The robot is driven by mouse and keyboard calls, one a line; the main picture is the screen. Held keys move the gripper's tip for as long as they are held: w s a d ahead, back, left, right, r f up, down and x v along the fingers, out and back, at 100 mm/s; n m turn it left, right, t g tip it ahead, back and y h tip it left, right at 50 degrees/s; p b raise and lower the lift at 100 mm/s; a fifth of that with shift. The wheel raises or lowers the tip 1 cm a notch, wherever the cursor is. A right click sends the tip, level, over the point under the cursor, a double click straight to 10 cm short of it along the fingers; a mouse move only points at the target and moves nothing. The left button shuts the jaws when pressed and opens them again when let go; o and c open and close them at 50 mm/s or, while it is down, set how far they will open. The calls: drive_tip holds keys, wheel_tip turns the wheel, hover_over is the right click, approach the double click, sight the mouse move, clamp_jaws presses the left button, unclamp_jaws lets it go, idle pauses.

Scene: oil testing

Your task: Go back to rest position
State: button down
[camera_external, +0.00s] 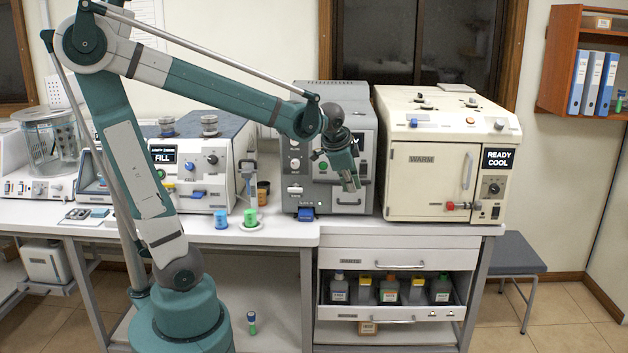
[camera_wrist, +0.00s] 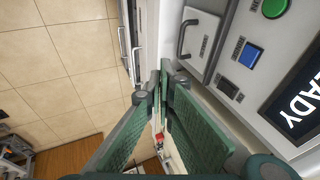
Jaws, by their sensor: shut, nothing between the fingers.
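My gripper (camera_external: 350,182) hangs at the end of my green and grey arm in the external view. It is in front of the grey machine (camera_external: 303,110), above the front part of the bench, and points downward. In the wrist view my gripper (camera_wrist: 160,82) has its two green fingers drawn together at the tips, with nothing held. The grey machine's front (camera_wrist: 210,60) is close by on the right there, with a handle, a green button (camera_wrist: 275,8), a blue switch (camera_wrist: 250,55) and a partly visible display reading "ADY" (camera_wrist: 303,112).
The cream oven (camera_external: 425,205) stands right of my gripper, its display (camera_external: 497,159) reading "READY COOL". Blue (camera_external: 221,219) and green (camera_external: 250,217) small items stand on the bench to the left. Below, a drawer (camera_external: 390,312) holds several bottles. A small vial (camera_external: 252,323) stands lower down.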

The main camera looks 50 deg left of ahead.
drive_tip(key=s+a+f+n, duration=0.1)
drive_tip(key=s+a+n, duration=0.2)
drive_tip(key=s, duration=0.6)
drive_tip(key=s+a+f+n+t+h, duration=0.1)
drive_tip(key=s+a+f+n, duration=0.1)
drive_tip(key=s+n, duration=0.4)
drive_tip(key=s+a, duration=0.1)
drive_tip(key=s, duration=0.2)
drive_tip(key=shift+s+t+h, duration=0.3)
